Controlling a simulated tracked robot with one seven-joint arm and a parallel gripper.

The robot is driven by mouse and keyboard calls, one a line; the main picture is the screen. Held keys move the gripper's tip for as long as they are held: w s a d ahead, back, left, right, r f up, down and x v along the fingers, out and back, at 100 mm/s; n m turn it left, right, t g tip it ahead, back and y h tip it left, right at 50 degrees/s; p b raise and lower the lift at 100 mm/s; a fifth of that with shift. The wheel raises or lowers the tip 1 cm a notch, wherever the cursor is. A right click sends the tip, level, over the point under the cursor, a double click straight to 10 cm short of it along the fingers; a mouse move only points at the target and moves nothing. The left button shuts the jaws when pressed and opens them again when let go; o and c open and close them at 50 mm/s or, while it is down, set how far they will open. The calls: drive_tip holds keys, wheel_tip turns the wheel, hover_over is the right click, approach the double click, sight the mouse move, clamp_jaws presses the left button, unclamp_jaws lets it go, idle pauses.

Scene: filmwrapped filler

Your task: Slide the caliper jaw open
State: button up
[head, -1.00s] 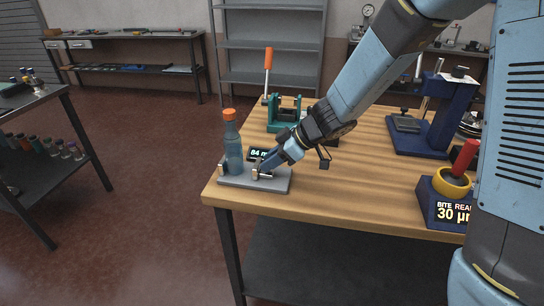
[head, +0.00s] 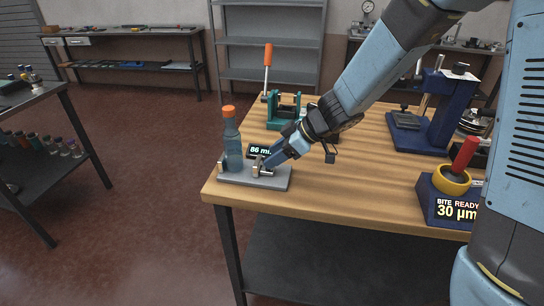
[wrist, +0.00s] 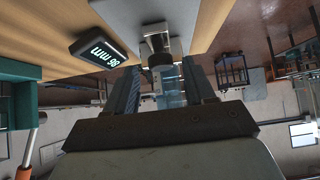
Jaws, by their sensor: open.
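The caliper is a grey base plate (head: 278,182) on the table's near left corner, with metal jaw parts (head: 257,168) on it. A blue bottle with an orange cap (head: 233,150) stands upright at the jaws. The black display (head: 260,151) behind reads 86 mm; it also shows upside down in the wrist view (wrist: 103,52). My gripper (head: 273,160) is open, low over the plate, right of the bottle. In the wrist view its two fingers (wrist: 161,66) stand apart, with a metal jaw part (wrist: 155,38) and the bottle (wrist: 170,82) between or beyond them. I cannot tell whether they touch.
A teal fixture (head: 284,115) with an orange-handled lever stands behind the caliper. A blue press (head: 435,122) and a blue box with a red handle (head: 452,190) stand on the right. The wooden tabletop (head: 370,180) between is clear.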

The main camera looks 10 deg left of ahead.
drive_tip(key=v, duration=1.2)
drive_tip(key=shift+d, duration=0.1)
drive_tip(key=s+d+r+m+t+h, duration=0.2)
drive_tip(key=s+d+m, duration=0.3)
drive_tip(key=d, duration=0.4)
drive_tip(key=s+d+r+m+t+h, duration=0.1)
drive_tip(key=s+d+r+m+h, duration=0.3)
drive_tip(key=d+m, duration=0.3)
drive_tip(key=s+d+r+m+t+h, duration=0.2)
drive_tip(key=s+d+m, duration=0.4)
drive_tip(key=d, duration=0.4)
wheel_tip(320, 180, up, 2)
drive_tip(key=shift+s+d+r+t+h, duration=0.2)
drive_tip(key=shift+d+t+h, duration=0.1)
drive_tip(key=shift+h, duration=0.2)
